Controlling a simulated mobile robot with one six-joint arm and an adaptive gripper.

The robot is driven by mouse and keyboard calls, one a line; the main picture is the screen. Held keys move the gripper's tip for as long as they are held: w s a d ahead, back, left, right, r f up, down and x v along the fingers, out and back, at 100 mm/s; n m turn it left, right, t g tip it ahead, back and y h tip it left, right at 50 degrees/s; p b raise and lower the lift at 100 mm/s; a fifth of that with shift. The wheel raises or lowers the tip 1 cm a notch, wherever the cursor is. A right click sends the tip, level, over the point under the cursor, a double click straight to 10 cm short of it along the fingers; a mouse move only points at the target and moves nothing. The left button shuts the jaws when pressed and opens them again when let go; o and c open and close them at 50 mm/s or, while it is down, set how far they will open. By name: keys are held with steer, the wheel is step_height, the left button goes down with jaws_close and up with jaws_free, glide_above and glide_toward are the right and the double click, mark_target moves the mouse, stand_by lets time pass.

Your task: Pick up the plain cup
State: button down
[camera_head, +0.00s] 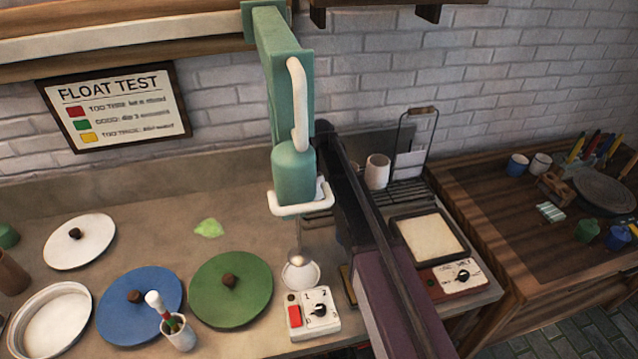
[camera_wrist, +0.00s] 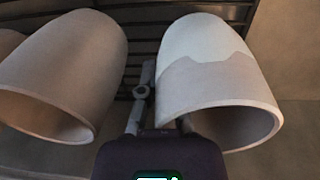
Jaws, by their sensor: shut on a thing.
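In the wrist view two cups stand side by side with their open mouths towards the camera. The left cup (camera_wrist: 62,72) is plain grey-beige. The right cup (camera_wrist: 215,82) is pale on its base half and greyer towards the rim, with a jagged border; I cannot tell if this is glaze or light. My gripper (camera_wrist: 160,108) is shut on the right cup's near wall, one finger between the cups and the other at its mouth.
The green mixer (camera_head: 294,172) stands just left of my arm. The drying rack (camera_head: 408,192) has a tall wire handle (camera_head: 432,150). A framed tray (camera_head: 428,240) with a dial lies in front of it.

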steer(key=shift+r, duration=0.1)
step_height(320, 180, up, 10)
steer(key=p, duration=1)
stand_by(0.7)
step_height(320, 180, up, 6)
steer(key=p, duration=0.6)
steer(key=shift+s, duration=0.1)
stand_by(0.3)
